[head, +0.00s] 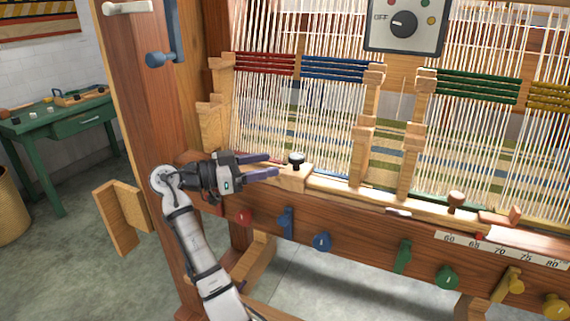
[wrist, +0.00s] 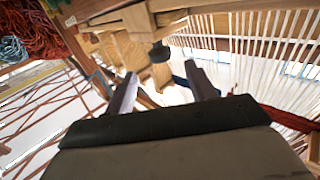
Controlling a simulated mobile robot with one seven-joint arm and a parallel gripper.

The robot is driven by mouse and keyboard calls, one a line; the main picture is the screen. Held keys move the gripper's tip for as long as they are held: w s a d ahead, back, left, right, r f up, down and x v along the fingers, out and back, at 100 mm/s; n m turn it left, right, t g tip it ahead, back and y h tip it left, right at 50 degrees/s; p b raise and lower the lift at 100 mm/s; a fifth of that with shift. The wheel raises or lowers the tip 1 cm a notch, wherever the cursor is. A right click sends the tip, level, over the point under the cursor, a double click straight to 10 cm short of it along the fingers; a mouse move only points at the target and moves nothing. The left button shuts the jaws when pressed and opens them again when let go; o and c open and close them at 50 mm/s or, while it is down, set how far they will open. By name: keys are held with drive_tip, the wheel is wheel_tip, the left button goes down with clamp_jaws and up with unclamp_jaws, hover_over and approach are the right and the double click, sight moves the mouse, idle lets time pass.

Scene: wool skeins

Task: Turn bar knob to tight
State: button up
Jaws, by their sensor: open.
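A black-topped knob (head: 296,160) stands upright on a small wooden block on the loom's front beam. My gripper (head: 273,166) is left of it, its two fingers open and pointing right toward it. The knob is just beyond the fingertips, and nothing is between them. In the wrist view a dark knob (wrist: 159,53) shows just past the fingertips of my open gripper (wrist: 161,73). A grey control panel (head: 406,27) higher up carries a black dial (head: 403,24) with a white pointer line.
White warp threads (head: 300,115) hang close behind the beam. Wooden posts (head: 370,120) rise to the right. Red, blue and green knobs and levers line the lower board (head: 370,235). A blue crank (head: 165,45) is on the left post. A green table (head: 60,125) stands far left.

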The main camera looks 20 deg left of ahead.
drive_tip(key=v, duration=0.5)
drive_tip(key=shift+s, duration=0.1)
idle(0.3)
